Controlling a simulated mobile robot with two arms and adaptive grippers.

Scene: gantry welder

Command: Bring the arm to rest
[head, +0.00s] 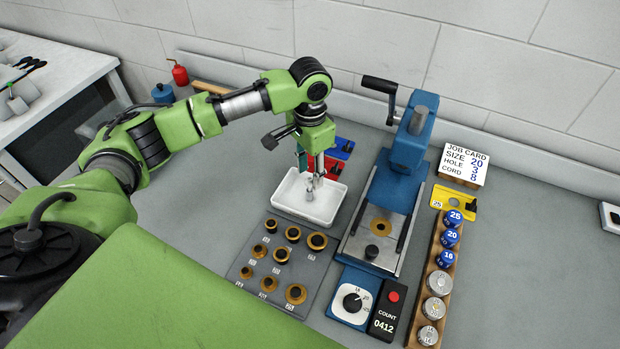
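My green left arm comes in from the left and bends down over the white tray. My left gripper (317,180) points down above the tray's middle; its fingers are too small here to tell whether they are apart. The white tray (289,203) lies on the grey bench. A small metal piece (309,193) shows in the tray just below the fingertips; I cannot tell whether they touch it. My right gripper is out of view.
A blue hand press (405,150) with a black crank stands right of the tray. A dark board (262,292) of brass rings lies in front. A wooden rack (414,325), a counter box (389,312) and a job card (465,165) stand right. Red and blue holders (341,149) sit behind the tray.

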